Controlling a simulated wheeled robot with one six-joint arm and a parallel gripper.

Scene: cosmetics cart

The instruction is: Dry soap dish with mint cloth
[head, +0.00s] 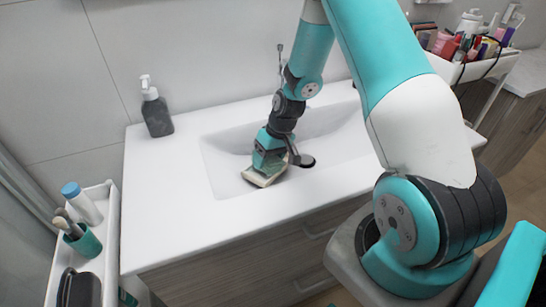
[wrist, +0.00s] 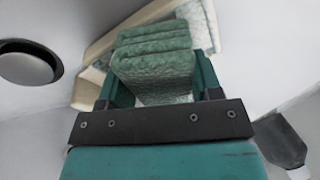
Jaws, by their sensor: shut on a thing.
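The mint cloth (wrist: 153,65) is a folded, textured green pad held between the two fingers of my gripper (wrist: 157,82) in the wrist view. The beige soap dish (wrist: 88,95) lies behind the cloth, with its rim showing at the left and top. In the head view my gripper (head: 268,160) points down into the sink, right over the soap dish (head: 262,180). The cloth is at the dish, but I cannot tell whether it presses on the dish's inner surface. The gripper and cloth hide much of the dish.
The white sink basin (head: 225,180) surrounds the dish, with a dark drain (head: 307,161) to the right. A grey soap dispenser (head: 156,112) stands on the counter at the left. A white cart (head: 112,235) with bottles and brushes is at lower left; another cosmetics tray (head: 480,72) is at upper right.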

